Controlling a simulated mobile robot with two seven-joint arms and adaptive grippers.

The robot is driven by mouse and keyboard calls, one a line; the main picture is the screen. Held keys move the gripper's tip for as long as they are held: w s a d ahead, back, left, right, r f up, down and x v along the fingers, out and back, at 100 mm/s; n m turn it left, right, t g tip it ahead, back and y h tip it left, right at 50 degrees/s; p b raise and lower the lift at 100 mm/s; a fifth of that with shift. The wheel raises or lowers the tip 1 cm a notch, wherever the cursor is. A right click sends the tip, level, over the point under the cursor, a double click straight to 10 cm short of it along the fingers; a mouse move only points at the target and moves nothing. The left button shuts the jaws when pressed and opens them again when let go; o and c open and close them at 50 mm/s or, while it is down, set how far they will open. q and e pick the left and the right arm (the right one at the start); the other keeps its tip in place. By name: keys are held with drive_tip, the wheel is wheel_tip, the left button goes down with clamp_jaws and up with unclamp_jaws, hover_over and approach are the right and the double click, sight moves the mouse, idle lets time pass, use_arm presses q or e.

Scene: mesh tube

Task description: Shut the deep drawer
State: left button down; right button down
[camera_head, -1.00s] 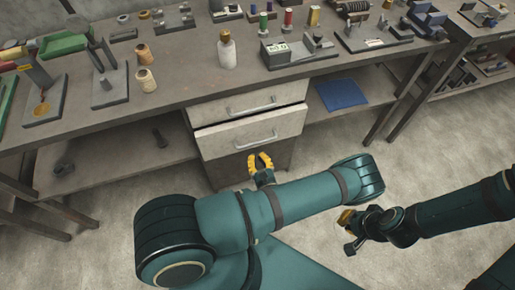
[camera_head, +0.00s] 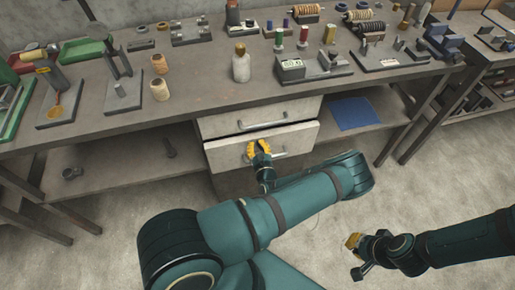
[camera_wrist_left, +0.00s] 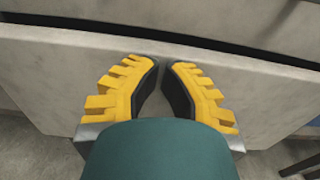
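The deep drawer (camera_head: 298,136) is the lower pale drawer under the bench, with a metal bar handle. Its front stands out a little from the unit, with a dark gap along its top edge. It also fills most of the left wrist view (camera_wrist_left: 50,85). My left gripper (camera_head: 258,147) is in front of the drawer face, by the handle, its yellow fingers apart with nothing between them. The fingers hide part of the handle; I cannot tell whether they touch the drawer. My right gripper (camera_head: 354,248) hangs over the floor, away from the drawer; its fingers are too small to judge.
The upper drawer (camera_head: 225,122) sits just above. The bench top (camera_head: 200,92) carries a bottle (camera_head: 241,64), spools and tools. A blue mat (camera_head: 352,114) lies on the right lower shelf. The floor right of the drawer unit is clear.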

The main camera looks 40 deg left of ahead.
sight(254, 137)
use_arm(q)
drive_tip(key=x, duration=0.4)
drive_tip(key=shift+w+a+r, duration=0.1)
drive_tip(key=shift+w, duration=0.05)
idle(0.4)
